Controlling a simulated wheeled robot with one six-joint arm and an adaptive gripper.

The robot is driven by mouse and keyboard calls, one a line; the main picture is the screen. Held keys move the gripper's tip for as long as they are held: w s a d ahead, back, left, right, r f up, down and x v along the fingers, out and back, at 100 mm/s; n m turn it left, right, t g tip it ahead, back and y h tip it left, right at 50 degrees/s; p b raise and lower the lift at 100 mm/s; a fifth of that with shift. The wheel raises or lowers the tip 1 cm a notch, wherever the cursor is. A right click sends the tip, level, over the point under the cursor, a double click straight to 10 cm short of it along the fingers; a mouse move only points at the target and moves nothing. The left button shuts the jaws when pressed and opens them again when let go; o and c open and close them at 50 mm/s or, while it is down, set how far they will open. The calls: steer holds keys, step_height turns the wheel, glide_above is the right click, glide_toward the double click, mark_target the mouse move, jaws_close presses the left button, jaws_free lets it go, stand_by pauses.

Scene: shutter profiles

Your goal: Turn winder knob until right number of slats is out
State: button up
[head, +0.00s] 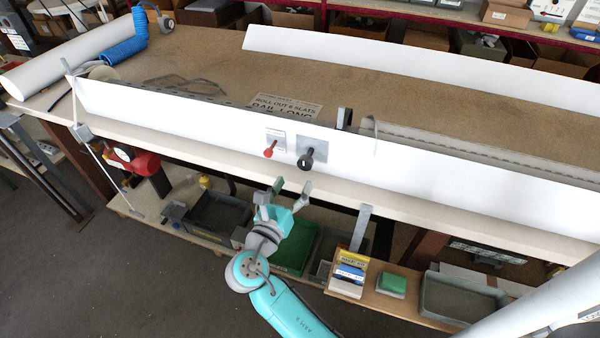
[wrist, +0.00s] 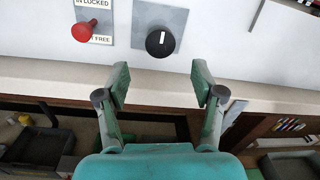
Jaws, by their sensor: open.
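The winder knob (head: 305,162) is black and sits on a grey square plate on the front of a long white panel (head: 200,118). In the wrist view the knob (wrist: 160,42) shows a white mark pointing nearly straight up. A red-tipped lever (head: 269,151) sits left of it by a label; in the wrist view the label's visible words include "IN LOCKED" and "FREE". A sign (head: 284,106) behind the panel reads "ROLL OUT 8 SLATS", partly hidden. My gripper (head: 291,187) is open and empty, below and in front of the knob, apart from it. Slats behind the panel are mostly hidden.
The bench's front edge (head: 180,150) runs below the panel. A lower shelf holds bins, a green tray (head: 299,250) and small boxes (head: 348,276). A red device (head: 132,158) hangs at the left. White tubes lie at the upper left and lower right.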

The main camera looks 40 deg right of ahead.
steer(key=shift+v, duration=2.15)
steer(key=s+f+m+t+y, duration=0.1)
steer(key=s+f+t+y, duration=0.35)
steer(key=f, duration=0.65)
steer(key=s+a+f+m+g+y, duration=0.25)
steer(key=s+f+m+y, duration=0.45)
steer(key=s, duration=0.5)
steer(key=s+a+r+m+t+y, duration=0.1)
steer(key=s+a+r+m+y, duration=0.1)
steer(key=s+r+m, duration=0.4)
steer(key=s+a+r+m+t+y, duration=0.1)
steer(key=s+r+m, duration=0.4)
steer(key=s+m, duration=0.7)
steer(key=shift+s+a+r+t+y, duration=0.4)
steer(key=shift+s+t+y, duration=0.05)
steer(key=shift+t+y, duration=0.25)
